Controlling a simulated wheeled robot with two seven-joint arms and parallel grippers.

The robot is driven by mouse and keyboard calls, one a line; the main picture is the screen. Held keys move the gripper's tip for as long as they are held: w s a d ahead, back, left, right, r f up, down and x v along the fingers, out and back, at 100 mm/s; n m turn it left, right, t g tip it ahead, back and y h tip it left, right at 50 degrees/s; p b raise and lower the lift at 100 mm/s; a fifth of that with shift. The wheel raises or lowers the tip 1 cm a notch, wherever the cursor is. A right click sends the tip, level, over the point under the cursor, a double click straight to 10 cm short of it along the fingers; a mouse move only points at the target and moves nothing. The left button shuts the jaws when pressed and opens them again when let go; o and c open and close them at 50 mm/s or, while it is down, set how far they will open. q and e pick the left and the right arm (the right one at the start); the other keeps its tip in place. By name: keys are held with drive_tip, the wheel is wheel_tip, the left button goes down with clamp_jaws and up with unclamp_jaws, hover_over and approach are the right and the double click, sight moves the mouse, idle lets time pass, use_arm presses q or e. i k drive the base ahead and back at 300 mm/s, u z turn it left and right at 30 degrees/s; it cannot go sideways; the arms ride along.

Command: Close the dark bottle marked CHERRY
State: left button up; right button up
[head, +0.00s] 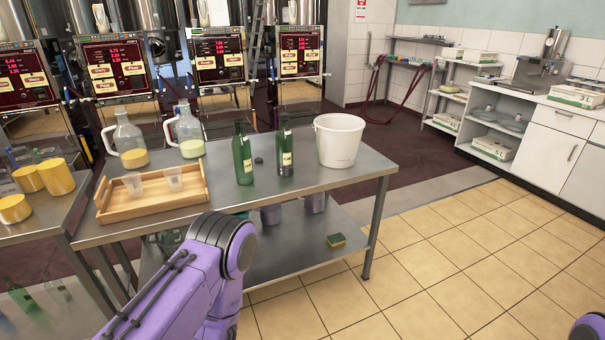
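Two dark green glass bottles stand upright on the steel table (330,178): a left one (242,158) and a right one (285,150). Each has a small pale label, too small to read, so I cannot tell which is marked CHERRY. A small dark round piece, cap-like (258,161), lies on the table between them. I cannot tell whether either bottle's mouth is covered. My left arm reaches in from below, in front of the table, but its gripper does not show. Only a bit of my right arm shows at the lower right corner; its gripper is out of view.
A white bucket (339,141) stands right of the bottles. Two glass jugs (131,140) (190,132) and a wooden tray (150,212) with two clear cups are on the left. A sponge (336,240) lies on the lower shelf. The tabletop's front right is clear.

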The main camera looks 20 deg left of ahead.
sight(241, 146)
drive_tip(key=u, duration=1.1)
drive_tip(key=i, duration=1.55)
drive_tip(key=z, duration=0.3)
